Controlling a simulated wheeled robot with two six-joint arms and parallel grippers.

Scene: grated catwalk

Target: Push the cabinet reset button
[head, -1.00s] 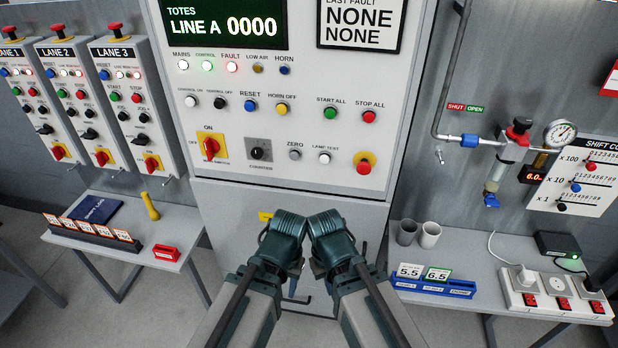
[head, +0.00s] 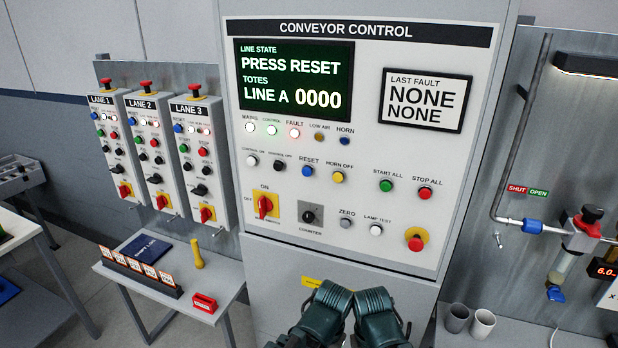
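The conveyor control cabinet (head: 450,150) stands in front of me. Its blue RESET button (head: 307,171) sits in the upper button row, between the black CONTROL OFF button (head: 278,165) and the yellow HORN OFF button (head: 338,177). The green display (head: 293,80) reads PRESS RESET, LINE A 0000. The FAULT lamp (head: 294,133) glows reddish white. My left arm and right arm show at the bottom centre, below the button panel and apart from the button. Their fingertips are not visible, so neither gripper's state shows.
Three lane boxes (head: 193,150) with their own blue reset buttons hang left of the cabinet. A small table (head: 225,285) with a blue book, yellow torch and red block stands below them. Pipework with a red-topped valve (head: 590,215) and two cups (head: 483,323) are at right.

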